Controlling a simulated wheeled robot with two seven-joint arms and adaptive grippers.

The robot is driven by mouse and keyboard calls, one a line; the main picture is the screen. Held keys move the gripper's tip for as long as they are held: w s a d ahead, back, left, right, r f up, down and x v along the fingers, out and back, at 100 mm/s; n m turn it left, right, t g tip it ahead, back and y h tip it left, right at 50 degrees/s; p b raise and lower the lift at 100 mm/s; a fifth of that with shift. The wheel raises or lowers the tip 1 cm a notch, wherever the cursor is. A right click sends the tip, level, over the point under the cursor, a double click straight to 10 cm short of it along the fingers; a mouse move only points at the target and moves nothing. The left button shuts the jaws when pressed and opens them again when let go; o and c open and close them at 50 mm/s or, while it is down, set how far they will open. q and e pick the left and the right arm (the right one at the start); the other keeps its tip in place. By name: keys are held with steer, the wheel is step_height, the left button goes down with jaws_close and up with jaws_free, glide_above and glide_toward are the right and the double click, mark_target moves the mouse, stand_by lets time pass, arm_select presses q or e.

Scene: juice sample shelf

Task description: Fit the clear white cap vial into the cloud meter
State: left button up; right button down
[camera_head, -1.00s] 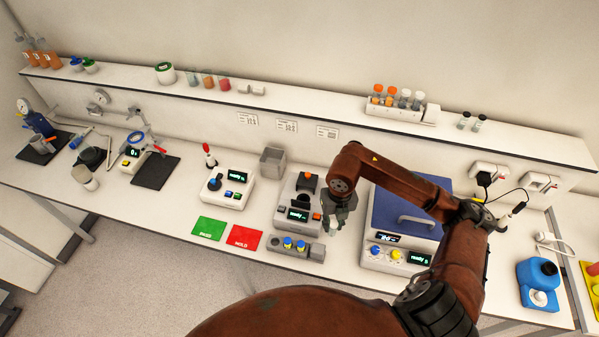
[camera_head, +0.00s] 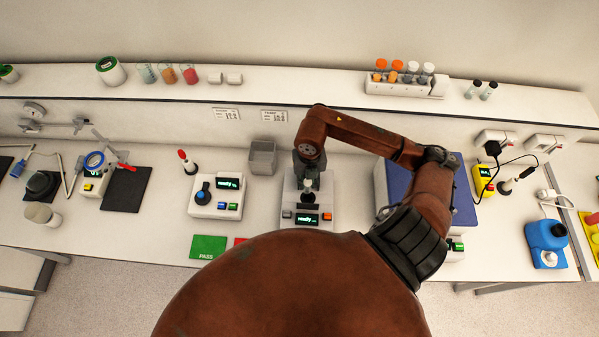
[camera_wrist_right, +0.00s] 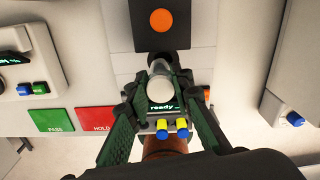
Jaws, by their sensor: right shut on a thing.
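The clear vial with a white cap (camera_wrist_right: 160,88) is between the fingers of my right gripper (camera_wrist_right: 162,82), which is shut on it. In the head view the right gripper (camera_head: 308,172) is over the cloud meter (camera_head: 322,206), with the vial (camera_head: 309,187) below it, seemingly upright. The meter shows "ready" on its display. In the wrist view the meter's black part with an orange button (camera_wrist_right: 162,21) lies just beyond the vial. The vial's lower end and the meter's well are hidden, so I cannot tell whether it is inserted. My left gripper is out of view.
The green PASS mat (camera_head: 207,247) lies in front. A blue-topped device (camera_head: 383,190) is at the right.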

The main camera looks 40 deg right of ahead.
mark_target(310, 190)
steer(key=shift+s+f+b, duration=0.4)
steer(key=shift+f+b, duration=0.05)
steer(key=shift+f, duration=0.2)
steer(key=shift+s+f+b, duration=0.35)
steer(key=shift+f+b, duration=0.05)
steer(key=shift+f, duration=0.2)
steer(key=shift+w+f+b, duration=0.4)
steer(key=shift+w+f, duration=0.45)
steer(key=shift+f, duration=0.05)
steer(key=shift+s+r, duration=0.2)
steer(key=shift+s, duration=0.4)
steer(key=shift+s+r, duration=0.1)
steer(key=shift+s, duration=0.2)
steer(key=shift+w+f, duration=0.1)
steer(key=shift+f, duration=0.1)
steer(key=shift+r, duration=0.1)
steer(key=shift+w, duration=0.3)
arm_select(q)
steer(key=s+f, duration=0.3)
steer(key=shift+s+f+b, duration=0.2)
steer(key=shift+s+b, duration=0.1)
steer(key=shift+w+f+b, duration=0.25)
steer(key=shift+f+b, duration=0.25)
arm_select(e)
steer(key=shift+f, duration=0.65)
